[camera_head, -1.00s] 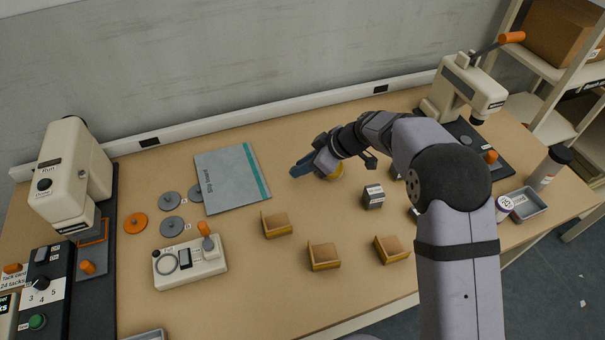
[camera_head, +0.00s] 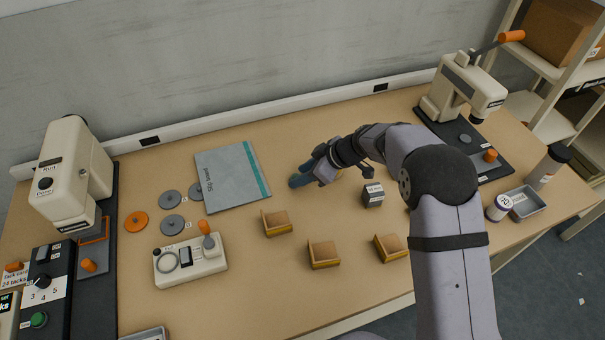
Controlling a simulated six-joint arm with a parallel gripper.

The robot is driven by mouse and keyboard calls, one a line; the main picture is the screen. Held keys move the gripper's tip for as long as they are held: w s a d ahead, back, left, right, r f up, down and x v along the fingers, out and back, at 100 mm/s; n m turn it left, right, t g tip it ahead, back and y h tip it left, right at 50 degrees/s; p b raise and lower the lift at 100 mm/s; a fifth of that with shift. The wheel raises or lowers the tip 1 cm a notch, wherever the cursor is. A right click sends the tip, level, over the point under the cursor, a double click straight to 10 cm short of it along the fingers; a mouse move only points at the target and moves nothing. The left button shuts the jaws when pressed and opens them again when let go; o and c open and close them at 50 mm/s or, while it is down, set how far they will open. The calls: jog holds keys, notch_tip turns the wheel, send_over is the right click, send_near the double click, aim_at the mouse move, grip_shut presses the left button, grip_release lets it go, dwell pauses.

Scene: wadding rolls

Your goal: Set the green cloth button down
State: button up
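A small dark teal patch (camera_head: 296,182) shows at the fingertips. I cannot tell whether it is the green cloth button or part of the fingers. No other cloth button is clearly visible. The gap between the fingers is too small and hidden to read, so I cannot tell whether the gripper is open or shut.
The grey board (camera_head: 232,178) lies left of my gripper. Three tan open holders (camera_head: 323,256) stand in front. Presses stand at left (camera_head: 72,175) and right (camera_head: 462,92). Bare table lies between board and holders.

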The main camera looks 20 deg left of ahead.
jog(key=shift+r, duration=0.15)
jog(key=shift+r+p, duration=0.1)
jog(key=shift+p, duration=0.2)
jog(key=shift+d+r+b, duration=0.25)
jog(key=shift+d+b, duration=0.05)
jog(key=b+v, duration=0.2)
jog(key=v, duration=0.9)
jog(key=s+d+f+m+h, duration=0.1)
jog(key=s+d+m, duration=0.3)
jog(key=d, duration=0.4)
jog(key=s+d+f+m+h, duration=0.1)
jog(key=s+d+m+h, duration=0.2)
jog(key=d, duration=0.6)
jog(key=s+d+f+m+h, duration=0.1)
jog(key=s+d+f+m, duration=0.1)
jog(key=s+d+m, duration=0.4)
jog(key=shift+s+d+h, duration=0.15)
jog(key=shift+d+h, duration=0.25)
jog(key=shift+d, duration=1.35)
jog(key=s+d+f+m+h, duration=0.1)
jog(key=s+d+m, duration=0.4)
jog(key=s+d, duration=0.2)
jog(key=shift+s+f+h, duration=0.4)
jog(key=shift+s, duration=0.05)
